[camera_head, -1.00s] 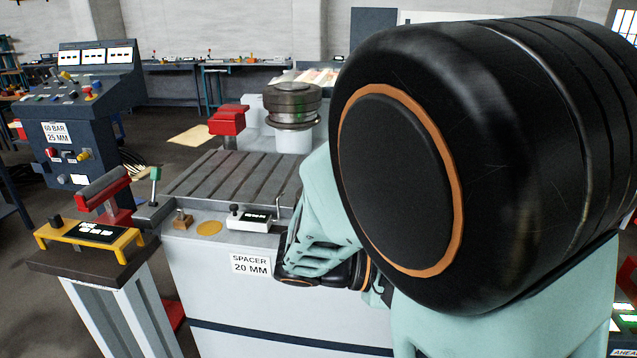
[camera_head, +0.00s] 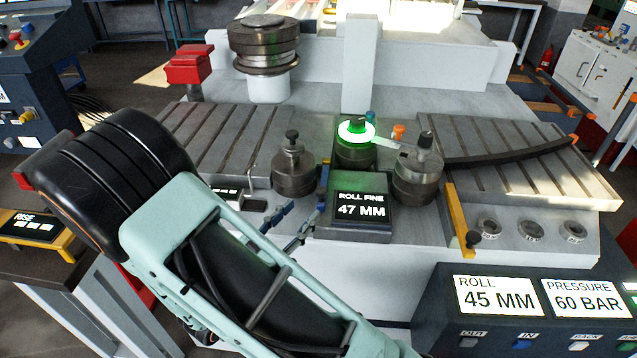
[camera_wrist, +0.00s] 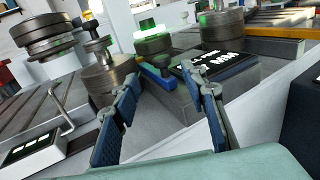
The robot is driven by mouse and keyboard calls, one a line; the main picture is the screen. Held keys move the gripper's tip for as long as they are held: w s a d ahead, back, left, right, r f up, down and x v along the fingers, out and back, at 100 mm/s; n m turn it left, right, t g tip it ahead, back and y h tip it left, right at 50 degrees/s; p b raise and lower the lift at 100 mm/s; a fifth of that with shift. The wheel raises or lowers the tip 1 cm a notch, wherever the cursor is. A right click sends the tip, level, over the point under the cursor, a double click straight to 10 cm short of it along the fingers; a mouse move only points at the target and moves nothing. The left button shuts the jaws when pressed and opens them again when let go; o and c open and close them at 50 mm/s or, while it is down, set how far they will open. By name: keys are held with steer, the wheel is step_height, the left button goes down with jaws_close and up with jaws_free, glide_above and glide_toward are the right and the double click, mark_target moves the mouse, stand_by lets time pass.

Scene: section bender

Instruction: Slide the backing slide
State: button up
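No part in view carries a readable "backing slide" label, so I cannot tell for certain which part it is. A dark block with a "ROLL FINE 47 MM" display (camera_head: 362,208) stands at the machine's front, below a roll with a lit green ring (camera_head: 356,132). A small blue handle (camera_wrist: 157,78) is at the block's left side. My gripper (camera_head: 302,212) is over the machine's front edge, left of the block. In the wrist view my gripper (camera_wrist: 170,85) is open, its fingers spread, with the blue handle beyond and between the fingertips. No contact is visible.
Two knobbed rolls flank the lit one, left (camera_head: 293,170) and right (camera_head: 418,178). A small white box with a bent rod (camera_wrist: 62,110) lies left of my gripper. A yellow bar (camera_head: 459,220) and control panel (camera_head: 530,310) are on the right. A curved dark workpiece (camera_head: 510,154) lies on the right table.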

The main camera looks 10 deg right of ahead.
mark_target(318, 194)
steer(key=x, duration=1)
steer(key=shift+s+d+p, duration=0.1)
steer(key=shift+s+p, duration=0.05)
steer(key=shift+p, duration=0.2)
jaws_close()
